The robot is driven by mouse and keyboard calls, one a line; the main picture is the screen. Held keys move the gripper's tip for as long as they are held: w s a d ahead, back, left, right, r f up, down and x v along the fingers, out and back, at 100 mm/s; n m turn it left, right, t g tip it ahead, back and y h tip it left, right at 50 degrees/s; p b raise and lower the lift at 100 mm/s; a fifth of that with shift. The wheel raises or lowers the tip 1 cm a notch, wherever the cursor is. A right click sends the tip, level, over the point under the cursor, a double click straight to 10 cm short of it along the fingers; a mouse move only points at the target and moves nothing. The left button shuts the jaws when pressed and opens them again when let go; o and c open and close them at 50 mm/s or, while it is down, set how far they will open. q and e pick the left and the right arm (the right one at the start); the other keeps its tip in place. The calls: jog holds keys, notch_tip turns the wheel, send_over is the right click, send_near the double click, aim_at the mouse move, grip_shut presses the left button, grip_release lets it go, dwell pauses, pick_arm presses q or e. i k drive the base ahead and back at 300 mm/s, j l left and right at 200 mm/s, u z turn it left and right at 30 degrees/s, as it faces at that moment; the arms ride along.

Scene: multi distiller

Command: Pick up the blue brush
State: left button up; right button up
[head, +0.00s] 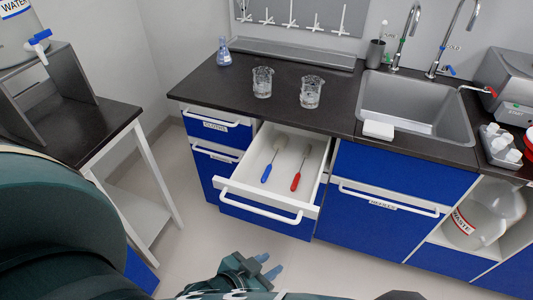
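The blue brush (266,172) lies in the open white drawer (313,172). Its blue handle points toward the drawer front and its pale head lies toward the back. A red-handled brush (295,182) lies to its right, apart from it. My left gripper (268,264) is at the bottom of the head view, in front of the drawer and apart from both brushes. Its two bluish fingertips are spread with nothing between them. My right gripper does not show.
The drawer front with its white handle (258,204) juts out between my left gripper and the brushes. Above are the dark counter (215,88), two glass beakers (262,82), a blue flask (224,52) and a sink (420,105). A side table (80,125) stands left.

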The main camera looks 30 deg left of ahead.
aim_at(282, 140)
jog(key=u, duration=0.9)
